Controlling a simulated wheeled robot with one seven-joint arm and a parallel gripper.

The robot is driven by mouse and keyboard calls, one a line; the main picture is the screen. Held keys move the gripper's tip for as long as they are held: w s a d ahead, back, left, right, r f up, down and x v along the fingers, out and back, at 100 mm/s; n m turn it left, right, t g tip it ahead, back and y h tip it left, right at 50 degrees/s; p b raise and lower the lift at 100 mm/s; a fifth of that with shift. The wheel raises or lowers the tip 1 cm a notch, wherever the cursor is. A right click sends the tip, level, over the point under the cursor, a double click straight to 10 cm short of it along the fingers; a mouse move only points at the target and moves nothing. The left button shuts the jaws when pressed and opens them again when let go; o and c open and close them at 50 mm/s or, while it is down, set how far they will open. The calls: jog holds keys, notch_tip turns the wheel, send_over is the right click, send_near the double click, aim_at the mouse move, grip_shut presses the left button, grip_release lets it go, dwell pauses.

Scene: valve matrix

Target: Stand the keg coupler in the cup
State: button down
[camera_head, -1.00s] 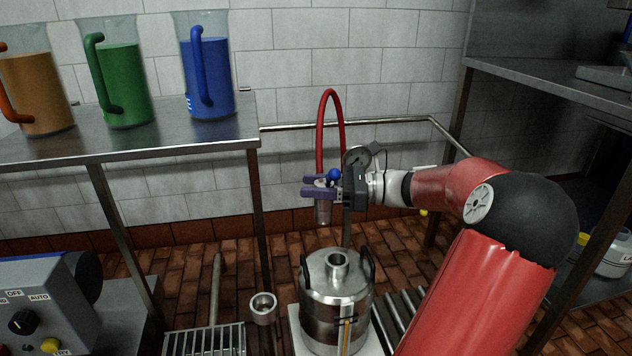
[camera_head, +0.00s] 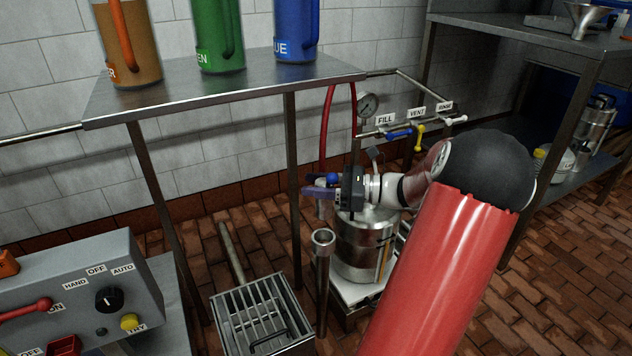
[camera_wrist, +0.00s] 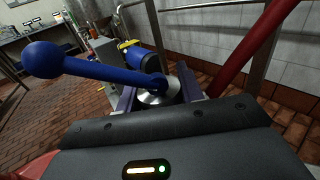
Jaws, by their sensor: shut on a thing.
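The keg coupler shows in the head view as a silver body (camera_head: 322,211) hanging below my purple fingers, with a blue lever. My gripper (camera_head: 318,190) is shut on it. In the wrist view the coupler's blue lever (camera_wrist: 95,68) with its ball end crosses in front of the silver body (camera_wrist: 158,92) between the fingers. A red hose (camera_head: 325,125) rises from the coupler. The cup (camera_head: 323,238) is a small open metal cup on an upright post, below the held coupler in the picture and apart from it. Part of the coupler is hidden by the fingers.
A steel keg (camera_head: 362,248) stands on a pale platform right of the cup. A drain grate (camera_head: 255,310) lies front left. A control box (camera_head: 85,295) is at far left. A steel shelf (camera_head: 240,82) with jugs is above. Valve handles (camera_head: 415,131) and a gauge (camera_head: 368,104) are behind.

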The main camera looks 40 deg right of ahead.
aim_at(317, 204)
jog(key=shift+r+p, duration=0.25)
jog(key=shift+p, duration=0.45)
jog(key=shift+f+b, duration=1.25)
jog(key=shift+f, duration=1.8)
jog(key=shift+p, duration=0.95)
jog(key=shift+f+b, duration=1.1)
jog(key=shift+f, duration=1.45)
jog(key=c, duration=0.8)
grip_release()
jog(key=shift+s+d, duration=0.1)
